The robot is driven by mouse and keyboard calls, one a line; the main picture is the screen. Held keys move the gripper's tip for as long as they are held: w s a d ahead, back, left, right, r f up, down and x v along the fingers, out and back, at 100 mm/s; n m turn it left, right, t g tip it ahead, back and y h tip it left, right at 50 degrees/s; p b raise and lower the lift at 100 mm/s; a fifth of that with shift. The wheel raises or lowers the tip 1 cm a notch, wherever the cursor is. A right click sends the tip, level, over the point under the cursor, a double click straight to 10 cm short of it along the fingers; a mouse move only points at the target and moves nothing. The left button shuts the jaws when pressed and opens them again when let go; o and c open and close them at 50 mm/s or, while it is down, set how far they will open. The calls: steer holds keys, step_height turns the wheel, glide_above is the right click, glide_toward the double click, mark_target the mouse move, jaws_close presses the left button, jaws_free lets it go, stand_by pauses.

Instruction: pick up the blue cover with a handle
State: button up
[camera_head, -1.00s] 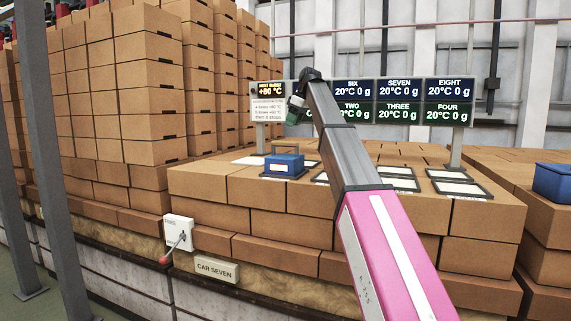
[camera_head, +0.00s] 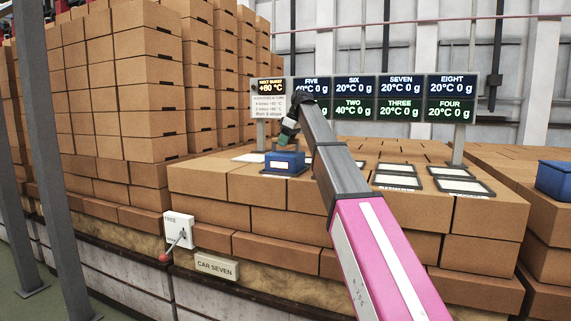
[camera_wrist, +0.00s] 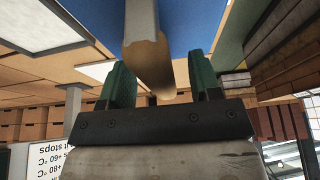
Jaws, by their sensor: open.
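The blue cover (camera_head: 285,163) is a small blue box shape with a pale label, sitting on a dark-framed pad on the brick stack. My gripper (camera_head: 284,139) hangs just above it and hides part of its top. In the wrist view the blue cover (camera_wrist: 190,22) fills the top of the picture. Its pale, brown-ended handle (camera_wrist: 147,55) shows between the two green fingers of my gripper (camera_wrist: 161,80). The fingers are apart, with a gap on each side of the handle. I cannot tell how deep the handle sits between them.
Several framed pads (camera_head: 397,180) lie on the stack to the right. Behind stands a row of display panels (camera_head: 352,99). A tall brick stack (camera_head: 120,85) rises at the left. Another blue box (camera_head: 556,180) is at the right edge. A lever box (camera_head: 178,229) is on the front.

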steer(key=shift+w+a+f, duration=0.1)
steer(key=shift+a+f, duration=0.05)
steer(key=shift+f, duration=0.25)
jaws_close()
steer(key=shift+r, duration=0.1)
stand_by(1.0)
